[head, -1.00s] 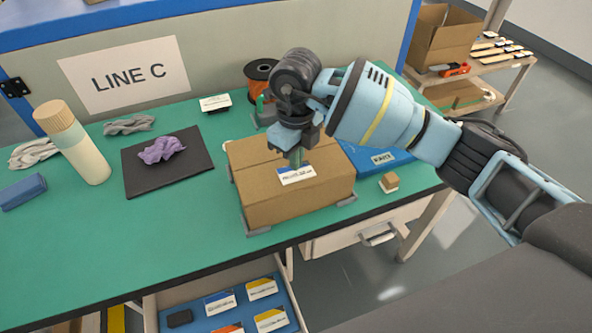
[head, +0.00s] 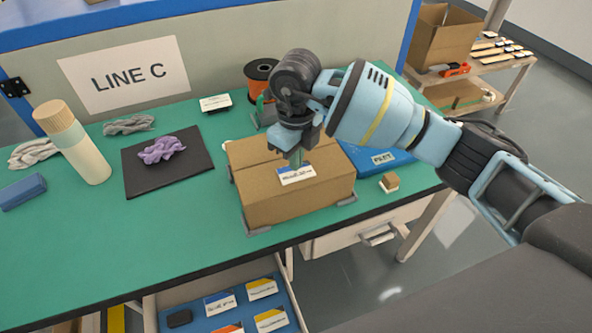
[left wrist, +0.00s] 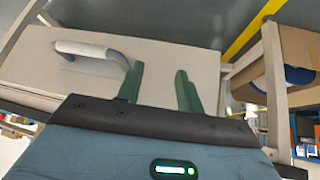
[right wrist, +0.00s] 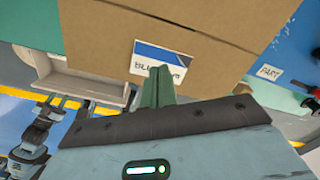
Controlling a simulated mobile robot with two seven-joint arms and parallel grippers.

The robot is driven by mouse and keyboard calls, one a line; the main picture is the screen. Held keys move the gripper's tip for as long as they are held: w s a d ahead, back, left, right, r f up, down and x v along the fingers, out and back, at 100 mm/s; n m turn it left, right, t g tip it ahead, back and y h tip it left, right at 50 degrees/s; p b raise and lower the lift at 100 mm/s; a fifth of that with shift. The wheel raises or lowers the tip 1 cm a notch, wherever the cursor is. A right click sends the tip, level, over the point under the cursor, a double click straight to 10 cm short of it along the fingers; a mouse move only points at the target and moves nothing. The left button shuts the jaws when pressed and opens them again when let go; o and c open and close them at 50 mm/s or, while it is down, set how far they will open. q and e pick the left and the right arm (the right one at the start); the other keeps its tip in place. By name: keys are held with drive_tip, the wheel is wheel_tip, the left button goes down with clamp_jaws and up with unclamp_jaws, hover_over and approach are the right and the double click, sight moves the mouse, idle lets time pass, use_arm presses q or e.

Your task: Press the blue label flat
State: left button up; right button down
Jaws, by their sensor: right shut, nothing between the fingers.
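The blue label (head: 296,174), white with a blue band, lies on the top of a closed cardboard box (head: 300,205) on the green bench. In the right wrist view the label (right wrist: 150,55) sits just beyond my fingertips. My right gripper (head: 296,158) is shut and empty, pointing down at the label's upper edge. In the right wrist view its green fingers (right wrist: 157,72) are together and overlap the label's near edge; I cannot tell whether they touch it. My left gripper (left wrist: 160,80) is not in the head view; in the left wrist view its fingers stand apart with nothing between them, before a drawer front.
Grey corner brackets (head: 258,231) hold the box. A blue bin (head: 385,158) and a small wooden block (head: 389,183) are to its right. A dark mat (head: 140,180) with a purple cloth (head: 162,150) is left. An open drawer (head: 285,285) with labels is below.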

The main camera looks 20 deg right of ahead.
use_arm(q)
drive_tip(key=shift+s+f, duration=0.3)
drive_tip(key=shift+s, duration=0.1)
use_arm(e)
drive_tip(key=shift+f, duration=0.8)
use_arm(q)
drive_tip(key=shift+w+r, duration=0.1)
drive_tip(key=shift+w, duration=0.25)
